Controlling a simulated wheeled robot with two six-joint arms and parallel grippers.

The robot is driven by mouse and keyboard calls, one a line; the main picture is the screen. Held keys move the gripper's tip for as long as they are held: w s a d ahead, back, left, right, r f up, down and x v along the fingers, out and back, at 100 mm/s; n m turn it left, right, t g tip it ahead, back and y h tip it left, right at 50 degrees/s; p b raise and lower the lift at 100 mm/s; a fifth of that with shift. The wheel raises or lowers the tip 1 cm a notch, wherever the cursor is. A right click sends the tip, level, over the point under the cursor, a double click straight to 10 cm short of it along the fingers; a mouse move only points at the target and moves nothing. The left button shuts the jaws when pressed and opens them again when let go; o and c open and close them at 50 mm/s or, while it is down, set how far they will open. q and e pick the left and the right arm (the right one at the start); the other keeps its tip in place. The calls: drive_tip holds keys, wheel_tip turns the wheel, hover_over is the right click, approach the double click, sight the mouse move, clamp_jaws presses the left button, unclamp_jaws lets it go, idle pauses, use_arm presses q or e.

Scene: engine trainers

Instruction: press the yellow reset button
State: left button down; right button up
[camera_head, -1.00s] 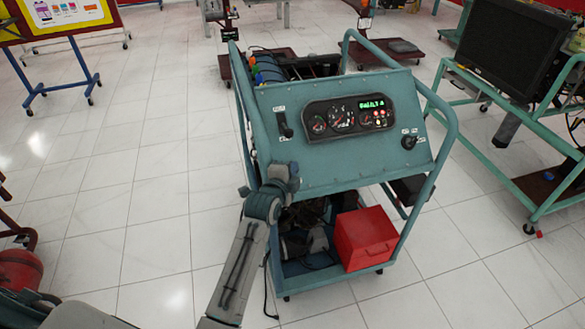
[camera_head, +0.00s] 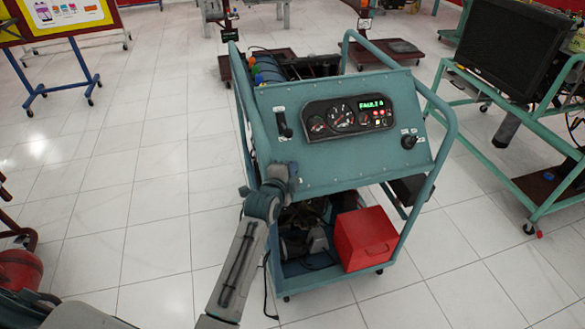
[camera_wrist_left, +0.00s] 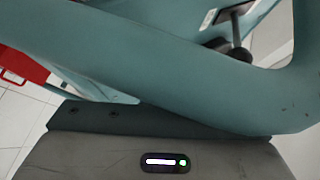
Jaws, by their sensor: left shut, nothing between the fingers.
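The teal console panel (camera_head: 345,160) of the engine trainer tilts toward me in the head view. Its black gauge cluster (camera_head: 347,117) has a green lit display (camera_head: 371,105) and small coloured lights or buttons at the right end. They are too small for me to single out the yellow reset button. My left gripper (camera_head: 293,172) is shut and empty at the panel's lower left, apart from the gauge cluster; its fingertips are hard to make out. In the left wrist view a teal tube (camera_wrist_left: 170,85) crosses in front and hides the fingers. My right gripper is out of view.
The trainer's tubular frame (camera_head: 437,165) surrounds the panel, close to my left wrist. A black lever (camera_head: 283,122) is at the panel's left and a black knob (camera_head: 409,141) at its right. A red box (camera_head: 365,238) sits below. Open tiled floor lies left.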

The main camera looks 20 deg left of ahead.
use_arm(q)
drive_tip(key=shift+w+a+f+b, duration=0.1)
drive_tip(key=shift+f+b, duration=0.2)
drive_tip(key=shift+f, duration=0.35)
idle(0.9)
drive_tip(key=shift+r+p, duration=0.2)
drive_tip(key=shift+p, duration=0.6)
drive_tip(key=shift+r, duration=0.1)
drive_tip(key=shift+s+r+p, duration=0.25)
drive_tip(key=shift+r+p, duration=0.2)
drive_tip(key=shift+p, duration=0.05)
drive_tip(key=r+p, duration=0.1)
drive_tip(key=s+d+r+p, duration=0.1)
drive_tip(key=s+r+p, duration=0.1)
drive_tip(key=shift+s+d+r+p, duration=0.1)
drive_tip(key=shift+s+d+p, duration=0.15)
drive_tip(key=shift+p, duration=0.1)
